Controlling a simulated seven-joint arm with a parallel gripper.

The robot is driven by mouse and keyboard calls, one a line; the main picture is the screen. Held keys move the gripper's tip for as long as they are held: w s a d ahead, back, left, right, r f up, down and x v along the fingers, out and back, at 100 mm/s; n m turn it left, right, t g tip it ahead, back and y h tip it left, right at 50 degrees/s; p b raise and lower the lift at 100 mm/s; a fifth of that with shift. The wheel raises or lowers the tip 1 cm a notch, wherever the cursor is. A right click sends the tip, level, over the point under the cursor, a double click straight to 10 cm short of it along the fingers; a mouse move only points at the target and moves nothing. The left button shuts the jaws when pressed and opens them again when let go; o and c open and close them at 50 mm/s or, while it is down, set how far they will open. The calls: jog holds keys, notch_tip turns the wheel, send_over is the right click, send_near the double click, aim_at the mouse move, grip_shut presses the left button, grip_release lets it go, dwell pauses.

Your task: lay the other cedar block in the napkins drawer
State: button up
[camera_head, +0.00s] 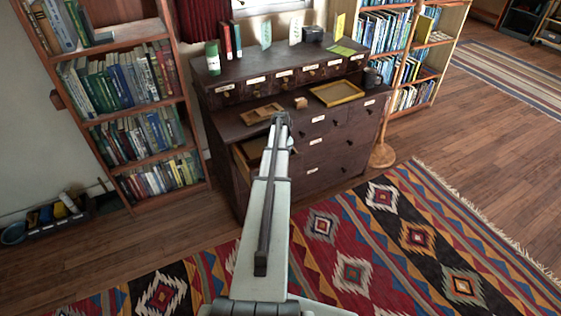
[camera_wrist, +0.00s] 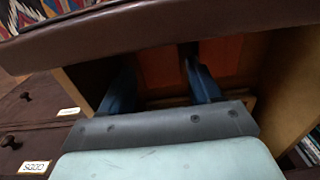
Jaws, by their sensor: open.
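A small brown wooden block (camera_head: 301,102) sits on the dresser's lower top, between two trays. An open drawer (camera_head: 240,158) with pale wooden sides sticks out at the dresser's left, partly hidden by my arm. Its label is not readable. In the wrist view, my gripper (camera_wrist: 160,75) has its two dark blue fingers apart and reaching into an open drawer with wooden walls (camera_wrist: 285,80). A reddish-brown surface (camera_wrist: 222,55) shows beyond the fingers; I cannot tell whether it is a block or the drawer itself. In the head view my arm hides the fingers.
The dark dresser (camera_head: 345,160) has several labelled drawers. A brown divided tray (camera_head: 261,113) and a yellowish tray (camera_head: 337,93) lie on it. A dark mug (camera_head: 373,78) stands at right, a green-white canister (camera_head: 213,58) at left. A patterned rug (camera_head: 375,250) covers the floor.

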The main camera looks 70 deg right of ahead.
notch_tip(320, 180, up, 10)
jog(key=shift+r, duration=0.2)
dwell(0.4)
